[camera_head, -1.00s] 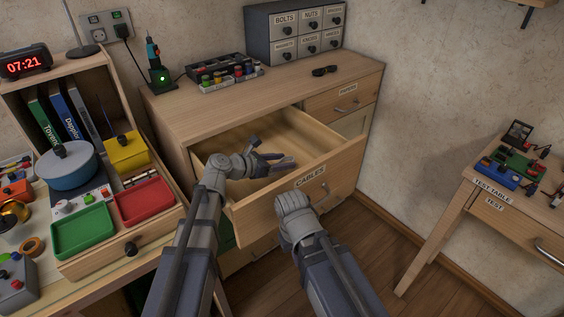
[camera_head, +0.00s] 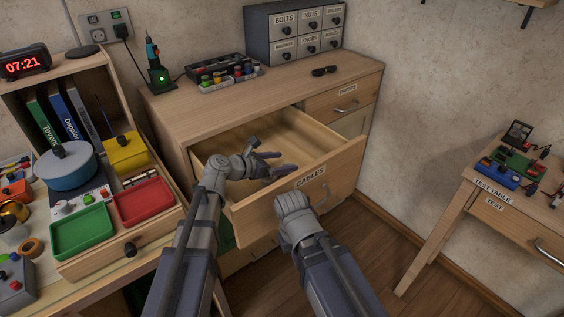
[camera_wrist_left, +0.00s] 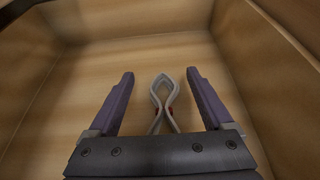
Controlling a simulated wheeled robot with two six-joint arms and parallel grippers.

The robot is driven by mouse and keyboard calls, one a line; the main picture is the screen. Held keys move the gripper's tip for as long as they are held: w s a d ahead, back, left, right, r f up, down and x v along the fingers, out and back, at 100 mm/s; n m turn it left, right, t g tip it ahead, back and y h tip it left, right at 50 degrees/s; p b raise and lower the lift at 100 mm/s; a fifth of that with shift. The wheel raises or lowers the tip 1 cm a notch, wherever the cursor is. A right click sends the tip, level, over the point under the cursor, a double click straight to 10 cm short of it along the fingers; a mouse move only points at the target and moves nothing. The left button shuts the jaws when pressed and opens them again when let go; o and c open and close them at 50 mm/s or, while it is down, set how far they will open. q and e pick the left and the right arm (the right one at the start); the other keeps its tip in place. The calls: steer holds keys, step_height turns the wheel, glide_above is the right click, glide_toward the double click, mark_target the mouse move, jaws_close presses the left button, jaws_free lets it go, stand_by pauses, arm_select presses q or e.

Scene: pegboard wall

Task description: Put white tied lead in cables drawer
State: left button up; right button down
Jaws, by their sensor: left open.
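The cables drawer (camera_head: 337,180) is pulled out of the wooden cabinet, with its label on the front. My left gripper (camera_head: 283,162) is inside the drawer opening, with its fingers spread apart. In the left wrist view the left gripper (camera_wrist_left: 161,100) is open above the drawer floor (camera_wrist_left: 105,75). The white tied lead (camera_wrist_left: 163,93) shows between its fingers as a pale loop with red at the tie, apart from both fingers. Its lower part is hidden behind the gripper body. I cannot make out the lead in the head view. My right arm is before the drawer front; its fingertips are hidden.
The cabinet top (camera_head: 290,88) holds a paint rack (camera_head: 230,78), sunglasses (camera_head: 325,71) and a grey unit of small drawers (camera_head: 296,32). A desk with red (camera_head: 144,200) and green trays (camera_head: 82,232) stands at the left. A test table (camera_head: 510,195) stands at the right.

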arm_select(q)
steer(key=p+v, duration=0.1)
steer(key=v, duration=0.1)
steer(key=p+v, duration=0.1)
steer(key=v, duration=0.4)
steer(key=shift+s+a+r+p, duration=0.15)
steer(key=shift+r+p, duration=0.25)
steer(key=shift+r, duration=0.1)
stand_by(0.7)
